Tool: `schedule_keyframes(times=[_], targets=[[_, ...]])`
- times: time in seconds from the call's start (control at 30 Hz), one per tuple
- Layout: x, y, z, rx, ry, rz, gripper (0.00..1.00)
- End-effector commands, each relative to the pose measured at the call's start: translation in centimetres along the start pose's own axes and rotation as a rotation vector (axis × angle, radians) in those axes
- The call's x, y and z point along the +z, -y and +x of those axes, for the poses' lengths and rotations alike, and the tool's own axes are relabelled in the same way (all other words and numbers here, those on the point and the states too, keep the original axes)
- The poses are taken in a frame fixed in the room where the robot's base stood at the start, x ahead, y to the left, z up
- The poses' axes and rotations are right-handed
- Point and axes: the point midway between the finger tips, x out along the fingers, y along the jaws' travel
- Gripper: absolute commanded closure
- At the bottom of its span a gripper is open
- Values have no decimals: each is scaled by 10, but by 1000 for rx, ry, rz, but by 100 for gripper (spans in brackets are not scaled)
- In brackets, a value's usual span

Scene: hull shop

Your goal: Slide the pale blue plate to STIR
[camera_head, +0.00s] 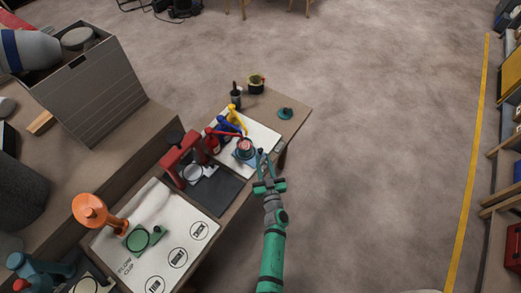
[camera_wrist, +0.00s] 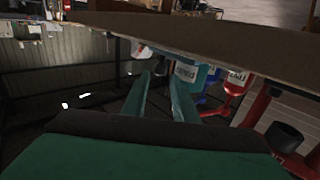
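A pale blue plate (camera_head: 237,157) appears to lie on the upper white sheet (camera_head: 262,132), with a small round red-topped piece (camera_head: 245,145) on it. My gripper (camera_head: 263,154) is just right of it, at the table edge. In the wrist view my gripper's two green fingers (camera_wrist: 160,82) stand apart with a gap between them, and nothing is clearly held. A pale blue shape (camera_wrist: 197,76) shows past the fingertips. Printed circles (camera_head: 178,257) mark the lower white sheet (camera_head: 115,228); their words are too small to read surely, so STIR cannot be picked out.
Red, blue and yellow upright tools (camera_head: 229,124) crowd the sheet beside the plate. A red press (camera_head: 182,158) and dark mat (camera_head: 222,190) lie between the sheets. Floor right of the table is clear.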

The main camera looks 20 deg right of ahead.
Motion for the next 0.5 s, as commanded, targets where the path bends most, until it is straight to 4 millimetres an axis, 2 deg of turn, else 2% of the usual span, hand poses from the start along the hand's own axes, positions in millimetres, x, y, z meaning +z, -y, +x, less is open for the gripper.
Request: schedule_keyframes(times=[0.03, 0.2, 0.5], targets=[[-1, -1, 11, 1, -1, 0, 74], [-1, 0, 37, -1, -1, 0, 74], [0, 0, 59, 0, 1, 1, 74]])
